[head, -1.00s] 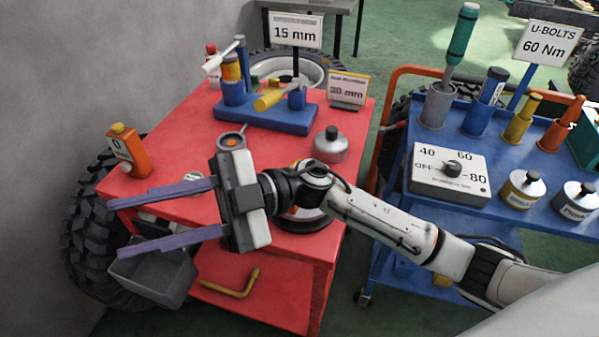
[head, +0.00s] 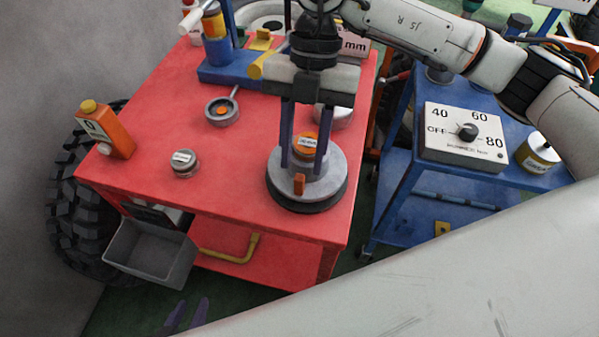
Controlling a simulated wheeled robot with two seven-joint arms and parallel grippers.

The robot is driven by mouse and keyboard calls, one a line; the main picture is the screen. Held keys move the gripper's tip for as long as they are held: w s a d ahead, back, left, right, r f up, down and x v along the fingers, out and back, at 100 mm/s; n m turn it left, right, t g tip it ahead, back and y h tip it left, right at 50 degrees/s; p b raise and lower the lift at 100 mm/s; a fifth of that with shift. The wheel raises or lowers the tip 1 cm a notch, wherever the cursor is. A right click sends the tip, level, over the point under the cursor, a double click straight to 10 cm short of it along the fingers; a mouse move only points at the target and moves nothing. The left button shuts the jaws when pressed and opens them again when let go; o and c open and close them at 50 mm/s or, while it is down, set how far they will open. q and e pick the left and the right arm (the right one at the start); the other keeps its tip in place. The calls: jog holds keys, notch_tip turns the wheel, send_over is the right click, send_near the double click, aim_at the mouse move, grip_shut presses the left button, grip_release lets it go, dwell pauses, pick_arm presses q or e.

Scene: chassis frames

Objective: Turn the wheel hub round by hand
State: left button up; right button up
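The wheel hub (head: 328,178) stands on the red cart's top near its right front. It is a grey disc on a dark base, with a raised middle, an orange labelled cap (head: 306,144) and a small orange tab (head: 299,184) on its front side. My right gripper (head: 304,163) points straight down over it.
The red cart (head: 235,180) carries an orange bottle (head: 105,130), a small jar (head: 183,162), a round grey part with a handle (head: 222,110) and a blue stand (head: 235,77). A grey bin (head: 150,250) hangs at its front. A blue cart with a dial box (head: 463,135) stands at right.

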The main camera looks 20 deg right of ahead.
aim_at(300, 176)
jog(key=shift+x, duration=2.65)
jog(key=shift+a, duration=0.1)
grip_shut()
